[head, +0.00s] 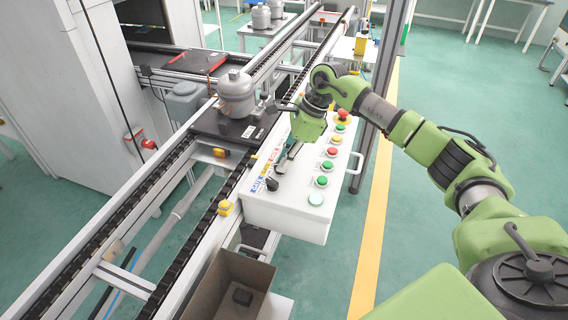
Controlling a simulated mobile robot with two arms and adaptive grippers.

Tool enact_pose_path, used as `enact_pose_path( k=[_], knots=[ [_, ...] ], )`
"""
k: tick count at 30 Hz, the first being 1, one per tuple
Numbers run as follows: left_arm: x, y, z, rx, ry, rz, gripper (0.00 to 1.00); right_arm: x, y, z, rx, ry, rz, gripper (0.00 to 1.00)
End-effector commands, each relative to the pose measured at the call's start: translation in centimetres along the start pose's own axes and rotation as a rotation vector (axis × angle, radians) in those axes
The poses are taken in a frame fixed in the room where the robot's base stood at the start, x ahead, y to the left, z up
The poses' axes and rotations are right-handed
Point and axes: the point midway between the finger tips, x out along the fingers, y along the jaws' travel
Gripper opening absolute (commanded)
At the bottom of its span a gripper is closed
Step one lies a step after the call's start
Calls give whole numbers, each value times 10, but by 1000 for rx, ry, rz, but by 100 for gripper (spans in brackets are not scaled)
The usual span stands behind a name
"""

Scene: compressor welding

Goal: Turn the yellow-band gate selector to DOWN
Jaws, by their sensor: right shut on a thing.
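The white control box (285,222) stands beside the conveyor. Coloured label bands run along its left edge, a yellow one (265,171) among them, too small to read surely. My right gripper (283,163) comes down from above onto the box's top, next to these bands. It is shut on the yellow-band gate selector, whose knob is mostly hidden by the fingers. Its pointing direction cannot be read. My left gripper is not in view.
A column of green, red and yellow push buttons (328,166) lies just right of the gripper, with a red emergency stop (343,115) at the far end. A grey compressor (236,95) sits on the conveyor at left. An open bin (228,288) stands below the box.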

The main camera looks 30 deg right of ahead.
Motion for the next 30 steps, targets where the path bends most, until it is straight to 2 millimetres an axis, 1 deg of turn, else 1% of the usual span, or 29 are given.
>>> enact_pose_path(
  k=[13,14,15,16,26,29,30],
  knots=[
    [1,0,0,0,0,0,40,-2,-1,1,-13,-2,-1,0],
    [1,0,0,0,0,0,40,-2,-1,1,-13,-2,-1,16],
    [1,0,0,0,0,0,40,-2,-1,1,-13,-2,-1,26],
    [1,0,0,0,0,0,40,-1,-1,1,-13,-2,0,28],
    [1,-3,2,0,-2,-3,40,-2,-1,0,-11,0,1,28],
    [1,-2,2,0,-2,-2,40,-9,-1,0,-10,-1,0,28],
    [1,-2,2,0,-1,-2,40,-14,-2,0,-11,-1,-1,28]
  ],
)
